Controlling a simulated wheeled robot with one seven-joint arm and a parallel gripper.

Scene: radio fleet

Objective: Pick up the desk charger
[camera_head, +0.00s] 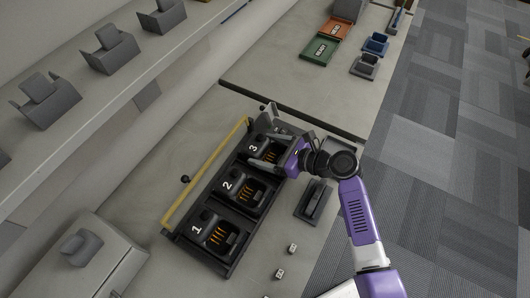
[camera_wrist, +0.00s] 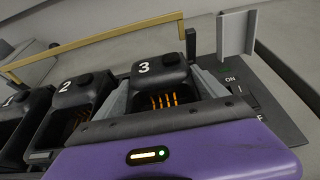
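A long black charger base (camera_head: 184,238) on the counter carries three black charging cups marked 1, 2 and 3. Cup 3 (camera_head: 258,147) is at the far end, with orange contacts inside; it also shows in the wrist view (camera_wrist: 160,75). Cup 2 (camera_head: 236,187) and cup 1 (camera_head: 208,232) stand nearer. My gripper (camera_head: 266,138) is open over the cup 3 end, one finger to each side of cup 3. Contact cannot be told. My purple gripper body hides part of it. Which unit is the desk charger is not marked.
A yellow rail (camera_head: 208,172) runs behind the base. A dark handset-like object (camera_head: 315,201) lies to the right, with small white cubes (camera_head: 292,248) nearby. Grey cradles (camera_head: 110,48) stand on the left shelf. Blue and grey cradles (camera_head: 375,44) stand on the far counter.

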